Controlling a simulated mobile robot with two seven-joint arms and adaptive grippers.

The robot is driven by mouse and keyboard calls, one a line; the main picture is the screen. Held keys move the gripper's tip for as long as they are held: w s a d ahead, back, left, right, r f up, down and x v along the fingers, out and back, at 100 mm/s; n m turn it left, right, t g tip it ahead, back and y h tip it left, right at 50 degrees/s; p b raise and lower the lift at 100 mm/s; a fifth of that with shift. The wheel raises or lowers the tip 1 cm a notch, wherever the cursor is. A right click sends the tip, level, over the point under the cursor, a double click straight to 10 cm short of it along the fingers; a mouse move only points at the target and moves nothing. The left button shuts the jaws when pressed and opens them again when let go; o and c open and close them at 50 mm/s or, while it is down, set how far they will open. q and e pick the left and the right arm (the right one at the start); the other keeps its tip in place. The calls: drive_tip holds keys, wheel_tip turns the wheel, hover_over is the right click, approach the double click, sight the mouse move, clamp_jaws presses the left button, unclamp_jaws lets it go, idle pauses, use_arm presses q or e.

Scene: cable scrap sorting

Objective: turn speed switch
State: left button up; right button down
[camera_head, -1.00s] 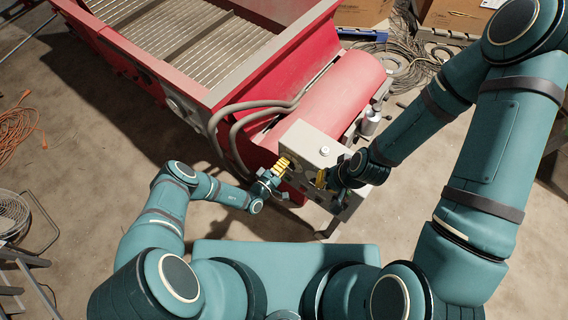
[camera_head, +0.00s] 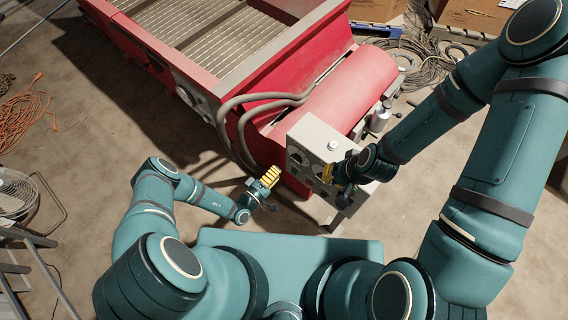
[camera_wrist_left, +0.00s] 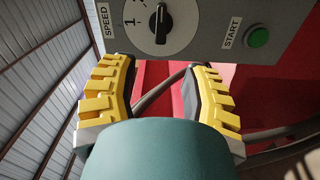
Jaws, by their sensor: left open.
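The speed switch is a black knob (camera_wrist_left: 161,23) on a white round dial, at the top of the left wrist view. The knob lies upright in the picture; the numeral 1 is to its left, beside the word SPEED. The dial sits on a grey control box (camera_head: 318,132). My left gripper (camera_head: 269,177) is open and empty, apart from the box and to its left in the head view. In the left wrist view its yellow fingers (camera_wrist_left: 162,68) are spread below the dial, not touching the knob. My right gripper (camera_head: 328,173) is close against the box; its jaws are mostly hidden.
A green START button (camera_wrist_left: 258,37) is right of the dial. The red machine (camera_head: 345,90) fills the back behind the box, with grey hoses (camera_head: 245,100) along it. An orange cable (camera_head: 25,112) and a fan (camera_head: 15,195) are on the left floor. Bare floor surrounds my left arm.

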use_arm(q)
drive_tip(key=shift+v, duration=1.35)
